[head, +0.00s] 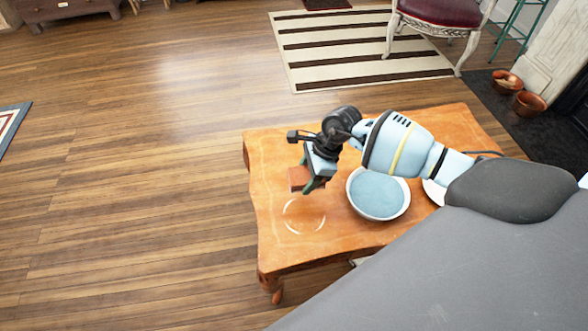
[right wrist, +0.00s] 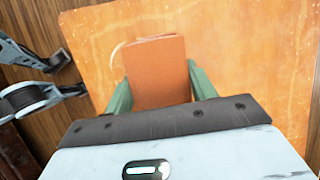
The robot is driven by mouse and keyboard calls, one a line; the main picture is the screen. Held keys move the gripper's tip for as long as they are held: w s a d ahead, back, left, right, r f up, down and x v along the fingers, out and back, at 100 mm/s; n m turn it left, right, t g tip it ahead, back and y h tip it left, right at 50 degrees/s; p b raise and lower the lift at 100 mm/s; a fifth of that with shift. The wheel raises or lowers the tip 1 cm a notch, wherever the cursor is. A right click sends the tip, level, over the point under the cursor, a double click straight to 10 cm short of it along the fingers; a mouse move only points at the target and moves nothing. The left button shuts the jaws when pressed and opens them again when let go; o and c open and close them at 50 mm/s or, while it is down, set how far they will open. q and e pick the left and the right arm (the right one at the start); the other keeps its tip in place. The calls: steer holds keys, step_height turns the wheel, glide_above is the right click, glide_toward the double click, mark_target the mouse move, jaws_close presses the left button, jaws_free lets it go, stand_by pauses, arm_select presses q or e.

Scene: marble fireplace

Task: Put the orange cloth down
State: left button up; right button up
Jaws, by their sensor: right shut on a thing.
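The orange cloth (right wrist: 158,72) looks like a folded, flat orange-brown block. It sits between the two green fingers of my right gripper (right wrist: 158,88), which is shut on it. In the head view the cloth (head: 299,178) shows under my right gripper (head: 314,180), over the left part of the wooden table (head: 270,245). I cannot tell whether the cloth touches the tabletop.
A bowl with a blue-grey inside (head: 378,194) stands on the table right of the gripper. A white dish (head: 434,191) is partly hidden under my right arm. A pale ring mark (head: 304,216) lies on the bare front-left tabletop. A chair (head: 440,22) stands behind.

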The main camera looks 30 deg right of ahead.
arm_select(q)
steer(key=shift+r, duration=0.1)
stand_by(0.6)
